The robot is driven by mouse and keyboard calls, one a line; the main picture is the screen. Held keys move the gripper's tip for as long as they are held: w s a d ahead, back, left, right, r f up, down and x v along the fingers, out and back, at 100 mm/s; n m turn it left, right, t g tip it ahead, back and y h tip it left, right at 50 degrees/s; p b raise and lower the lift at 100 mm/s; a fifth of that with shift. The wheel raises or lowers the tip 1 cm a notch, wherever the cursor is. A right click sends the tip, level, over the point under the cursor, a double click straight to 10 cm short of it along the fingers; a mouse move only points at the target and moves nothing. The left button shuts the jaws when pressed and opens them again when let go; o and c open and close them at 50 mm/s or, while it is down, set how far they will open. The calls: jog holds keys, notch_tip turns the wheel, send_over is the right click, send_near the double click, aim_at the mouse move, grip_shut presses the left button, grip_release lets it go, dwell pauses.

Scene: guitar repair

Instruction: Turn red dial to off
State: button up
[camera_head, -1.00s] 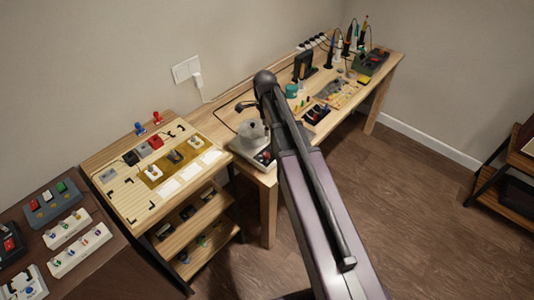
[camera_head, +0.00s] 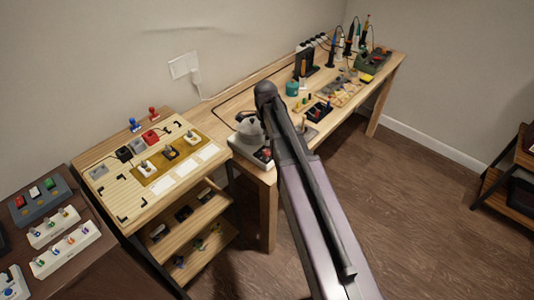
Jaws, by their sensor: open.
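A small white appliance (camera_head: 243,147) stands on the near left end of the long wooden workbench, with a grey metal pot (camera_head: 249,128) on top. A small dark panel with a red spot (camera_head: 264,155) shows on its front right side, beside my arm. This may be the red dial, but it is too small to tell its setting. My arm rises from the bottom of the view and ends in a dark rounded joint just right of the pot.
A lower wooden table (camera_head: 150,170) with switches and shelves adjoins on the left. A dark cabinet (camera_head: 75,265) with switch boxes stands further left. Tools and small parts crowd the workbench (camera_head: 225,110). Open floor (camera_head: 420,220) lies to the right.

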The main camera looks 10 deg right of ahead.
aim_at(267, 151)
jog(key=shift+s+f+b, duration=0.2)
jog(key=shift+f+b, duration=2.7)
jog(key=shift+f, duration=0.3)
grip_shut()
jog(key=shift+d, duration=0.1)
